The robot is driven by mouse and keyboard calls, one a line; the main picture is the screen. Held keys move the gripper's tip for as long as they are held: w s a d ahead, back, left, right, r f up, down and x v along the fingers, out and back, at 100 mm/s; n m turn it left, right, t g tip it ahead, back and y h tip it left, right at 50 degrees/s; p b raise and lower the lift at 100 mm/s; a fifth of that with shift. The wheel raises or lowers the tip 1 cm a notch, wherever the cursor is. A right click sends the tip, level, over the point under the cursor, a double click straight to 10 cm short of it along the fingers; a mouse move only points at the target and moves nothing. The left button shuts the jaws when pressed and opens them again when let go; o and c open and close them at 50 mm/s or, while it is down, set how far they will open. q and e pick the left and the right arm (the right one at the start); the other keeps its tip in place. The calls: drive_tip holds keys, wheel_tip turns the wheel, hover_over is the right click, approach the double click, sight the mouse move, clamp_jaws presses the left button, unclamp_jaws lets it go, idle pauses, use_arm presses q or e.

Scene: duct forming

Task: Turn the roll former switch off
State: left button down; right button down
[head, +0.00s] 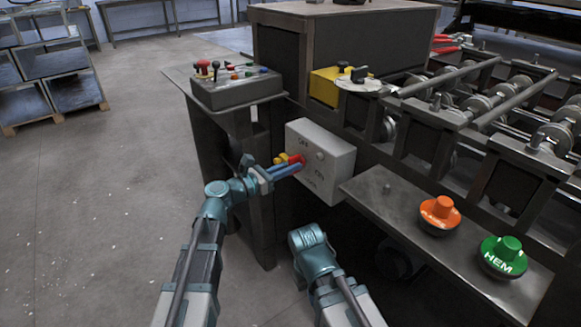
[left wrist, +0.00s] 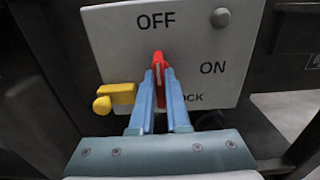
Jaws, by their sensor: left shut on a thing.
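The roll former switch is a light grey box (head: 325,155) on the machine's front, marked OFF at the top, ON at the right and LOCK at the bottom. Its red lever (left wrist: 159,60) stands roughly upright in the left wrist view, below the OFF mark; its pivot is hidden by the fingers. A yellow piece (left wrist: 118,95) sticks out at the box's lower left. My left gripper (head: 295,167) has its blue fingers shut on the red lever. My right arm is low in the middle of the head view, and its fingers do not show.
A grey control panel (head: 236,92) with knobs stands left of and above the box. A shelf (head: 385,190) to the right bears an orange knob (head: 440,212) and a green HEM knob (head: 503,256). Rollers fill the right.

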use_arm(q)
drive_tip(key=shift+s, duration=0.1)
drive_tip(key=c, duration=0.9)
unclamp_jaws()
drive_tip(key=v, duration=1.3)
drive_tip(key=shift+s+a, duration=0.2)
drive_tip(key=shift+a, duration=0.15)
